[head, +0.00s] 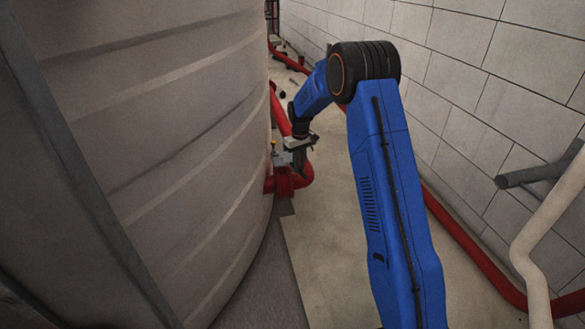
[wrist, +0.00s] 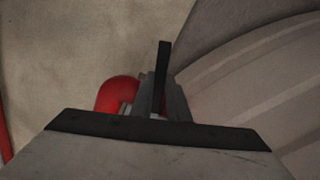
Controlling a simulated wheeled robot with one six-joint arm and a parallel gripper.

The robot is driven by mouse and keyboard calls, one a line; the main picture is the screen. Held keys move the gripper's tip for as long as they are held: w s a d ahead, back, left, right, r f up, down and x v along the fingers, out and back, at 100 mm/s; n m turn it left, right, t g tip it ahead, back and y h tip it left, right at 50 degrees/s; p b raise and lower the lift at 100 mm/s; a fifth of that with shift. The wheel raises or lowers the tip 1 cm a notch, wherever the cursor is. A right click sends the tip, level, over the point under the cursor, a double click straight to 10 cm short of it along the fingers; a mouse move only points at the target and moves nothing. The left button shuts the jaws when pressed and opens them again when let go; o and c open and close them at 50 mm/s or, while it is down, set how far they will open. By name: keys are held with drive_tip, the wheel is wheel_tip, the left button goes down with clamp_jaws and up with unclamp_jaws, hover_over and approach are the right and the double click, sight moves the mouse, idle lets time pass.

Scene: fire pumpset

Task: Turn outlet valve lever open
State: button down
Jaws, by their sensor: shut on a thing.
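My gripper (head: 299,158) reaches down at the red outlet pipe (head: 300,180), beside the big tank. In the wrist view my gripper (wrist: 165,105) is shut, with a narrow dark upright bar (wrist: 162,68) between its grey fingers. This bar looks like the outlet valve lever. The red pipe also shows in the wrist view (wrist: 118,93), just left of the fingers. In the head view the lever is too small and too covered by my gripper to make out, so its angle cannot be told there.
The large grey tank (head: 170,130) fills the left side. A block wall (head: 480,90) with a red pipe (head: 465,245) along its foot and a pale pipe (head: 540,235) stands on the right. Bare floor (head: 320,255) lies between them.

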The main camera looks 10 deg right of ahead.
drive_tip(key=w+d+n, duration=1)
drive_tip(key=w+n, duration=0.4)
drive_tip(key=shift+w+d+n, duration=0.3)
drive_tip(key=shift+w+n, duration=0.1)
drive_tip(key=shift+r, duration=0.15)
drive_tip(key=c, duration=1.7)
unclamp_jaws()
drive_tip(key=shift+a+r, duration=0.1)
drive_tip(key=shift+r, duration=8.6)
